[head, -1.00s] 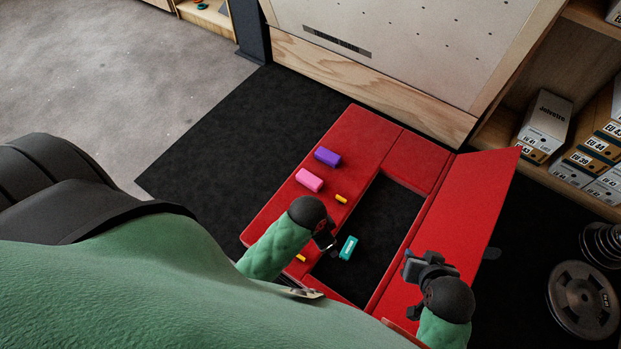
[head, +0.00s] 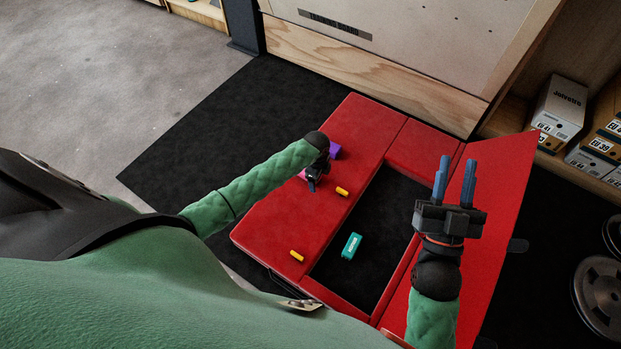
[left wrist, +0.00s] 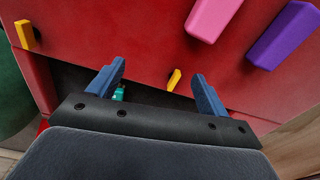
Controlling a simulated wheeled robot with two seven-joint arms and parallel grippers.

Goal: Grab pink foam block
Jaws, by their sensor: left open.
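The pink foam block (left wrist: 213,18) lies on the red mat at the top of the left wrist view, cut off by the frame edge. In the head view only a sliver of the pink block (head: 302,175) shows behind my left gripper (head: 314,184). In the left wrist view my left gripper (left wrist: 157,86) has its blue fingers wide apart with nothing held. The pink block is beyond the fingertips, apart from them. My right gripper (head: 456,182) is open and empty, fingers pointing up, over the right side of the mat.
A purple block (left wrist: 285,36) lies beside the pink one. Small yellow blocks (head: 342,191) (head: 297,256) lie on the red mat (head: 272,228). A teal block (head: 351,245) lies in the dark opening. A wooden board (head: 375,70) stands behind; shoe boxes (head: 558,108) sit at right.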

